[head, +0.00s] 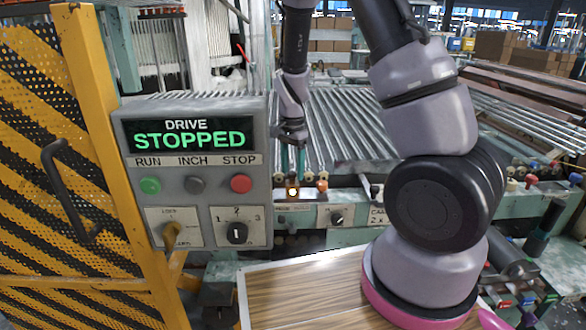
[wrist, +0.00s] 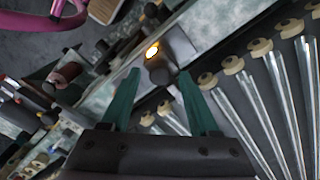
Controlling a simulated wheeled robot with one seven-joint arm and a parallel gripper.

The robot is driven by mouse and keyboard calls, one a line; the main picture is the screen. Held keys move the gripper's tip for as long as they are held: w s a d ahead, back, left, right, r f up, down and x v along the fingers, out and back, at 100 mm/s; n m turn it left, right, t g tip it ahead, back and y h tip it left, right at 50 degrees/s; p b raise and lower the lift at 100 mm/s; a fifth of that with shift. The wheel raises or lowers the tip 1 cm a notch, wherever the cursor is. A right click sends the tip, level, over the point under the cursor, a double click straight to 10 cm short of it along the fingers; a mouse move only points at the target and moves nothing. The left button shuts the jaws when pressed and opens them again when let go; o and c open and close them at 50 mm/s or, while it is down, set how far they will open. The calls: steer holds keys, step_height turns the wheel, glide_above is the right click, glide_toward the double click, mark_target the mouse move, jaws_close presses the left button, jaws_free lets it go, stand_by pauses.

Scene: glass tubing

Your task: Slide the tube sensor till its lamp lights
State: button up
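The tube sensor (wrist: 176,46) is a small dark block on the pale green rail, with its amber lamp (wrist: 153,50) glowing. In the head view the lit lamp (head: 292,191) shows low on the machine's front rail, just right of the control panel. My gripper (wrist: 160,76) has two green fingers spread apart, with the sensor just beyond and between their tips. I see gaps beside the sensor, but contact is hard to judge. In the head view my gripper (head: 293,168) points down above the lamp. Glass tubes (wrist: 268,105) lie to the right in the wrist view.
The control panel (head: 190,185) reads "DRIVE STOPPED" and stands close left of my gripper. A yellow striped guard (head: 85,60) is at far left. Rows of tubes (head: 345,125) lie behind. A wood-grain tabletop (head: 310,290) is in front.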

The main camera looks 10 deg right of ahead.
steer(key=shift+r, duration=0.1)
step_height(320, 180, up, 11)
steer(key=shift+f, duration=0.2)
stand_by(0.5)
steer(key=shift+r, duration=0.1)
steer(key=s+d+r+n+t+y, duration=0.1)
steer(key=s+d+r+n+t, duration=0.2)
steer(key=s+r, duration=0.6)
steer(key=s+d+r+n+t+y, duration=0.1)
steer(key=s+d+r+n+t, duration=0.2)
steer(key=s+r, duration=0.6)
step_height(320, 180, up, 3)
steer(key=shift+s+d+f+n+t, duration=0.1)
steer(key=shift+s+d+n+t, duration=0.25)
steer(key=shift+n+t, duration=0.25)
steer(key=shift+o, duration=0.4)
stand_by(1.1)
